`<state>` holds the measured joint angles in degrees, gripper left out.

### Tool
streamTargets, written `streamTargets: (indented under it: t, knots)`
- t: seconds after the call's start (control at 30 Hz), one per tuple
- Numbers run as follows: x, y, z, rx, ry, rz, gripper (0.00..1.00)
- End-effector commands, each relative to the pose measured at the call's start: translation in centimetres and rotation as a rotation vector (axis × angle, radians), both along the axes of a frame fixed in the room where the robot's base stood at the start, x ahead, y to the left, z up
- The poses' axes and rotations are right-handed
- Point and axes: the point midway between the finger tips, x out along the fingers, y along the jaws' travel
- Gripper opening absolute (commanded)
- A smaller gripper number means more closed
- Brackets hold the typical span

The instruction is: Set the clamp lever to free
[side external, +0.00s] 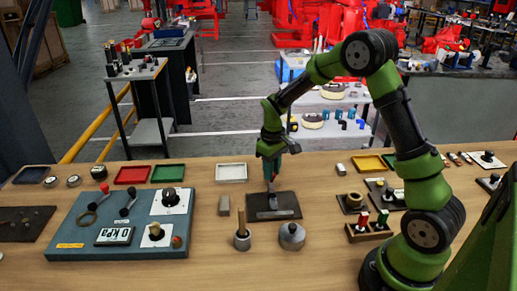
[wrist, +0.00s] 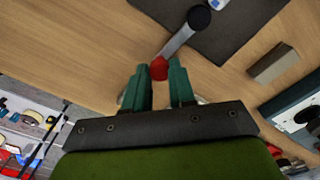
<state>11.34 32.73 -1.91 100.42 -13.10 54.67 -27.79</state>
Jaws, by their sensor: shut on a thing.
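The clamp lever (wrist: 178,42) is a grey bar with a red knob (wrist: 159,69) at its end and a round black pivot (wrist: 199,18). It is mounted on a dark plate (wrist: 258,22), which also lies on the bench in the side view (side external: 288,205). My gripper (wrist: 160,70) has its green fingers on either side of the red knob and is shut on it. In the side view my gripper (side external: 270,183) points down over the plate and partly hides the lever. I cannot read the plate's marking.
A grey block (side external: 224,206) lies left of the plate. A wooden-handled tool (side external: 242,238) and a round metal pot (side external: 292,236) stand in front. A blue-grey panel (side external: 75,238) with levers and a display fills the left. A white tray (side external: 231,172) lies behind.

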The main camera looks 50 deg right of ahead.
Motion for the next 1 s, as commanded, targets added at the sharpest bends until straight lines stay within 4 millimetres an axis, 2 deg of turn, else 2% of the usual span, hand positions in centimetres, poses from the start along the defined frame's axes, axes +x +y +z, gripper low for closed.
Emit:
streamTargets:
  t: [0.47, 0.67, 1.0]
  knots:
    - [-0.2, -0.2, 0.1, 0.0, -0.001, -0.043, 0.0]
    - [-0.8, -0.6, 0.1, 0.0, -0.001, -0.155, 0.0]
    - [-2.7, -1.3, 0.1, 0.0, -0.002, -0.462, 0.0]
